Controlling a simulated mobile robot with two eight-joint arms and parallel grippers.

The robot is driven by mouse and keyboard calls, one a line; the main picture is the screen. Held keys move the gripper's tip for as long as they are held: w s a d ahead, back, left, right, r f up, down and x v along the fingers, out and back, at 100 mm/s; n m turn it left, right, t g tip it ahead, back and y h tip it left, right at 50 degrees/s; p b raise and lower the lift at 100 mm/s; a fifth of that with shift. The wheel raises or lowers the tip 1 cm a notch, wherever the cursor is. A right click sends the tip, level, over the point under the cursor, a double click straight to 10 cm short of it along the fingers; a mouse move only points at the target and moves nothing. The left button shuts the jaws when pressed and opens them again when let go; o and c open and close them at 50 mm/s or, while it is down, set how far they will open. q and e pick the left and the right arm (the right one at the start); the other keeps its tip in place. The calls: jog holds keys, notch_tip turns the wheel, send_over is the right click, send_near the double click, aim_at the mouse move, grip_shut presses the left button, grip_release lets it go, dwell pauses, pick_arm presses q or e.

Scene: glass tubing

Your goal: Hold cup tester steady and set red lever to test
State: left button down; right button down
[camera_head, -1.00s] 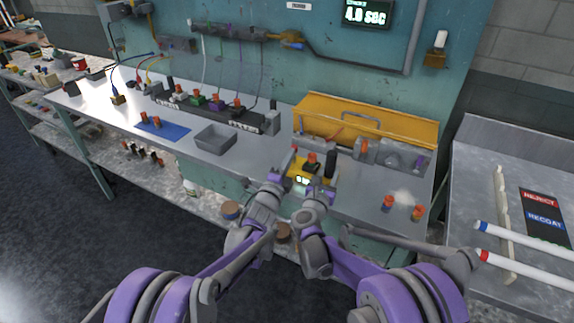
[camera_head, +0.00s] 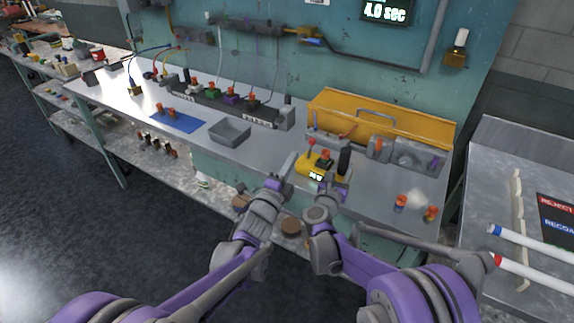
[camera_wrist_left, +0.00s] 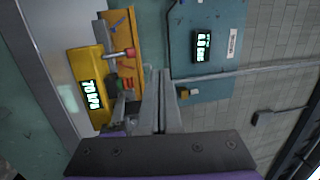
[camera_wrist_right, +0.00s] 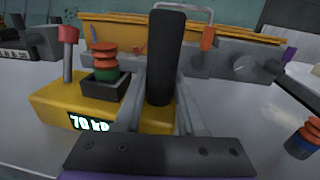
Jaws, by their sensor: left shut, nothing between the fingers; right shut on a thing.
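The cup tester is a yellow box (camera_head: 307,169) near the bench's front edge, with a lit display reading about 70 kPa (camera_wrist_right: 88,124). Its red-knobbed lever (camera_wrist_right: 68,36) stands roughly upright at its left end; the knob also shows in the left wrist view (camera_wrist_left: 121,53). An orange and green cup (camera_wrist_right: 104,60) sits in a black socket beside the lever. My right gripper (camera_wrist_right: 160,88) is shut on the tester's black upright handle (camera_wrist_right: 166,50). My left gripper (camera_head: 289,163) is shut and empty, left of the tester, apart from the lever.
A yellow case (camera_head: 385,120) and grey fixtures (camera_head: 415,155) stand close behind the tester. Two orange cups (camera_head: 400,202) stand to its right. A grey tray (camera_head: 230,131) and blue mat (camera_head: 178,123) lie to the left. Bare bench separates tray and tester.

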pick_arm(q)
jog(key=s, duration=0.1)
jog(key=s+a+r, duration=0.1)
jog(key=s, duration=0.1)
jog(key=shift+s+a+r, duration=0.1)
jog(key=shift+s+a, duration=0.05)
jog(key=shift+a, duration=0.05)
pick_arm(e)
jog(key=shift+c, duration=2.1)
grip_release()
